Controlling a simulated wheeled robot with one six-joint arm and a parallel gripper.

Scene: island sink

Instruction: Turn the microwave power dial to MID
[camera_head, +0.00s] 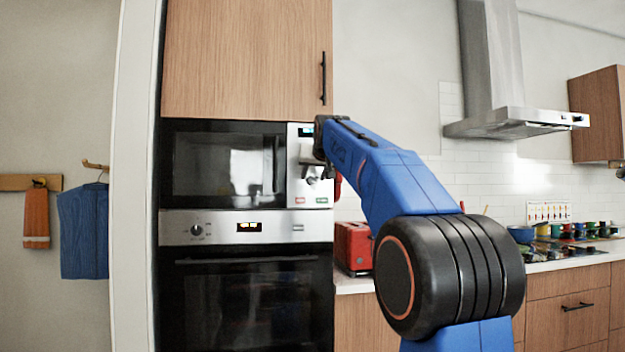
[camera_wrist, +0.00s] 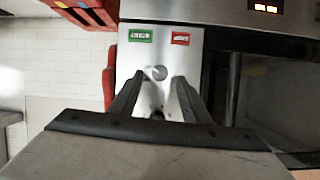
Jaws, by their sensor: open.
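The microwave (camera_head: 222,170) is built in above the oven, with a dark door and a steel control panel (camera_head: 301,143) on its right side. A small round silver dial (camera_wrist: 157,72) on that panel shows in the wrist view; my gripper hides it in the head view. My gripper (camera_head: 318,178) is at the panel, and in the wrist view my gripper (camera_wrist: 157,84) has its two dark fingers apart, one on each side of the dial. I cannot tell whether they touch it. The dial's setting is not readable.
A green button (camera_wrist: 141,34) and a red button (camera_wrist: 181,38) sit near the dial on the panel. The oven (camera_head: 247,290) is below. A red toaster (camera_head: 353,246) stands on the counter to the right. A wooden cabinet (camera_head: 245,60) is above.

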